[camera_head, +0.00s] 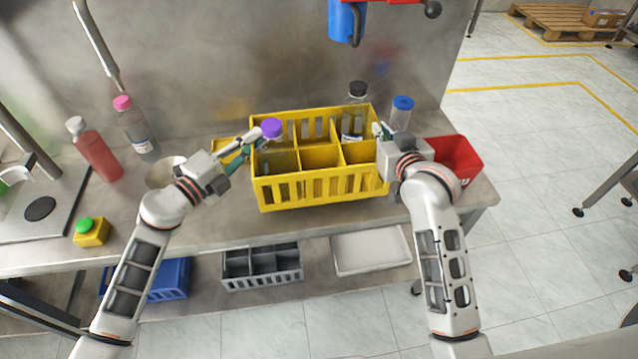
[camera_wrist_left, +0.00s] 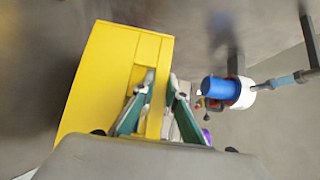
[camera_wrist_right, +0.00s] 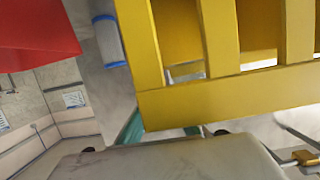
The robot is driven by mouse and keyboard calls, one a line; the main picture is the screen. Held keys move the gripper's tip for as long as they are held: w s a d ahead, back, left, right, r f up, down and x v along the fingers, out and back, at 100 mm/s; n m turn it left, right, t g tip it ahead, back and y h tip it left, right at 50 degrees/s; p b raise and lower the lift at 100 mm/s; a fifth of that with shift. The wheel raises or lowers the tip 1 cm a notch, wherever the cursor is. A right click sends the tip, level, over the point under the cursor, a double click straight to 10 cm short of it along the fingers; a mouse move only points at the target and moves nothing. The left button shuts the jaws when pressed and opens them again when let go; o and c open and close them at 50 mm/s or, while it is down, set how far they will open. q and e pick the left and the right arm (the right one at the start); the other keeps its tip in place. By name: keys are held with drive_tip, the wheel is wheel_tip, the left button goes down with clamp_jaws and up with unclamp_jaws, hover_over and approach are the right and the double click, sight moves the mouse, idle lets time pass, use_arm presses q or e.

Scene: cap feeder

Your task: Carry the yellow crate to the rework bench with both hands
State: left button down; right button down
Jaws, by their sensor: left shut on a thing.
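The yellow crate (camera_head: 322,188) is at the middle of the grey bench (camera_head: 340,224) in the head view, a little turned. I cannot tell if its base touches the bench. A purple-capped bottle (camera_head: 271,128) stands in its left part and a black-capped bottle (camera_head: 355,110) in its back right part. My left gripper (camera_head: 258,135) is at the crate's left end; in the left wrist view its fingers (camera_wrist_left: 160,88) close on a yellow wall. My right gripper (camera_head: 381,130) is at the right end; the crate (camera_wrist_right: 185,103) hides most of its fingers. I cannot identify the rework bench.
A blue-capped bottle (camera_head: 401,112) and a red bin (camera_head: 458,157) stand right of the crate. Two pink-topped or red bottles (camera_head: 98,150) (camera_head: 137,130) stand left. A blue tool (camera_head: 346,22) hangs above. A shelf below holds a grey crate (camera_head: 262,268) and white tray (camera_head: 370,252). Open floor lies right.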

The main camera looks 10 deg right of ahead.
sight(256, 156)
use_arm(q)
drive_tip(key=shift+f, duration=0.15)
use_arm(e)
drive_tip(key=shift+f, duration=0.1)
idle(0.5)
